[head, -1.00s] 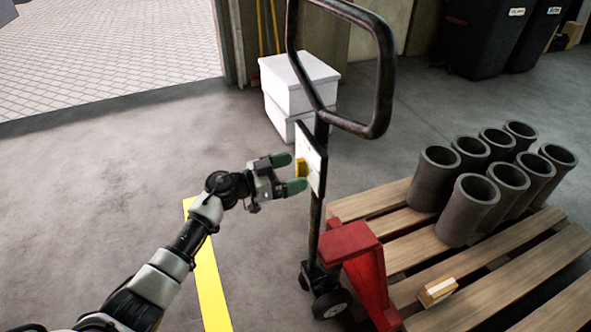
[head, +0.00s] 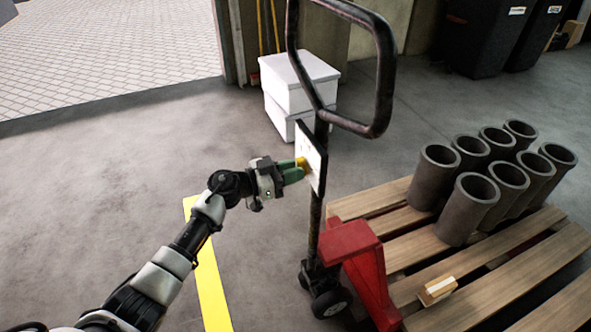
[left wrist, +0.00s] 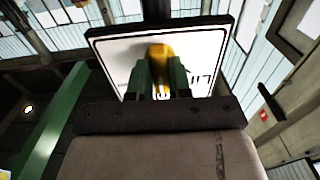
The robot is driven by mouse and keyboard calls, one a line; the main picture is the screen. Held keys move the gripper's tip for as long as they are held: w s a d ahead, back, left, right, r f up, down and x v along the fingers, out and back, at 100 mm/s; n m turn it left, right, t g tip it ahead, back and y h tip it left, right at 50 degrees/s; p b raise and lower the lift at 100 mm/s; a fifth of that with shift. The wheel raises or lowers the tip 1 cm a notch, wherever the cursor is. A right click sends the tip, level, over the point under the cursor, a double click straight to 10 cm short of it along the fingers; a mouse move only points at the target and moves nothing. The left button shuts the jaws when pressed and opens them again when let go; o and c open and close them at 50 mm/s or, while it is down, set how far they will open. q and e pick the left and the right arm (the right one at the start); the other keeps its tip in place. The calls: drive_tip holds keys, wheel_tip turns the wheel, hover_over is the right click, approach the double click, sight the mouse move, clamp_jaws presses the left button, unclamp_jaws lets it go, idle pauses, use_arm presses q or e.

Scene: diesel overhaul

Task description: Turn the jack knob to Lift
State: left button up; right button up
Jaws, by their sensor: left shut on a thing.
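The yellow jack knob (head: 302,162) sits on a white plate (head: 316,168) with a dark border, fixed to the jack's upright shaft. My left gripper (head: 298,171) is shut on the knob, coming at the plate from the left. In the left wrist view the knob (left wrist: 158,52) sits between the two green fingers, and the plate (left wrist: 112,52) fills the area behind. Part of an upside-down word, beginning "LI", shows on the plate right of the fingers; the rest is hidden. My right gripper is out of view.
The black loop handle (head: 385,75) rises above the plate. The jack's red body (head: 350,240) stands beside a wooden pallet (head: 440,262) holding several grey cylinders (head: 470,208) and a small box (head: 437,290). White boxes (head: 300,85) stand behind. Floor at left is clear.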

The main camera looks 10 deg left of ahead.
use_arm(q)
drive_tip(key=n+p, duration=0.9)
drive_tip(key=p, duration=0.2)
drive_tip(key=shift+w+a+p, duration=0.1)
drive_tip(key=shift+p, duration=0.3)
drive_tip(key=o, duration=1.5)
drive_tip(key=p+v, duration=0.3)
drive_tip(key=v, duration=0.4)
